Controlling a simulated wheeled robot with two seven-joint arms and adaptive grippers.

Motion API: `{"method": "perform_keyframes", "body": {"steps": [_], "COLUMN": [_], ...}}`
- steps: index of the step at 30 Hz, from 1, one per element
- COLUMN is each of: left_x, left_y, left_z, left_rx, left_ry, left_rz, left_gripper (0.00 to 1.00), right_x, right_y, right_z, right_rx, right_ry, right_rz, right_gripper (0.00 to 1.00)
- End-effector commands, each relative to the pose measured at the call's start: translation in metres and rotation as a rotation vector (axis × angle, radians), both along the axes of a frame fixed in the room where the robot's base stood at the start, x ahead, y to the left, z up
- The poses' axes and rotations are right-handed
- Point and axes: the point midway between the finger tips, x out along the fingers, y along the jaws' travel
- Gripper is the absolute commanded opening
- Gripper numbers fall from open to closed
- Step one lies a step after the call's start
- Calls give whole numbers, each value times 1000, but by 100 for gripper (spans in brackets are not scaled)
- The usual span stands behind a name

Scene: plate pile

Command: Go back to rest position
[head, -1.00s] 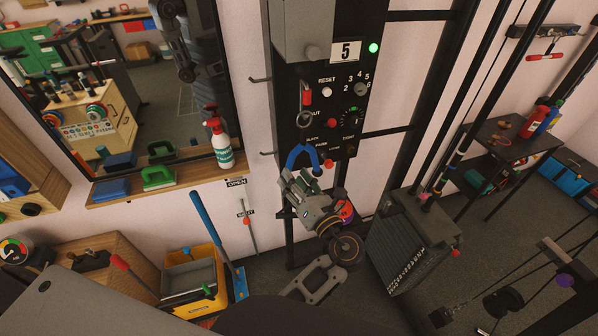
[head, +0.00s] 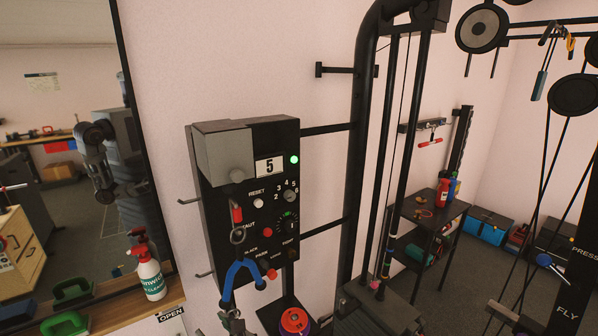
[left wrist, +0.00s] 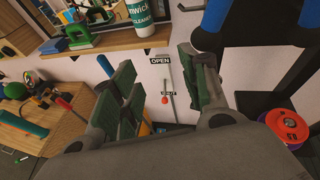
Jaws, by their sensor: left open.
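My left gripper (left wrist: 158,85) is open and empty in the left wrist view, its two green-padded fingers spread apart. In the head view only a small part of it (head: 233,323) shows at the bottom edge, just below a blue handle. The blue handle (head: 232,276) hangs from a metal clip on the front of a black control box (head: 222,228) showing the number 5 and a green light. In the left wrist view the blue handle (left wrist: 213,22) is at the upper right, outside the fingers. My right gripper is not in view.
A shelf (head: 125,312) under a mirror holds a spray bottle (head: 150,277) and a green object. Black posts and cables stand right of the control box. A dark rack (head: 455,212) is at the far right. A purple-and-orange disc (left wrist: 283,127) lies right of my gripper.

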Motion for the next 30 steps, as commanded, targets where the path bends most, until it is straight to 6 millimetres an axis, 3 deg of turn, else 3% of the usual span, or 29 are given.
{"method": "perform_keyframes", "body": {"steps": [15, 30], "left_x": [-33, -76], "left_y": [31, 41], "left_z": [-58, -97], "left_rx": [-553, -1088], "left_ry": [-163, -341], "left_rz": [248, 644], "left_gripper": [45, 45], "right_x": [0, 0], "right_y": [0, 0], "right_z": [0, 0], "right_rx": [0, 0], "right_ry": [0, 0], "right_rz": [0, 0], "right_gripper": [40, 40]}}
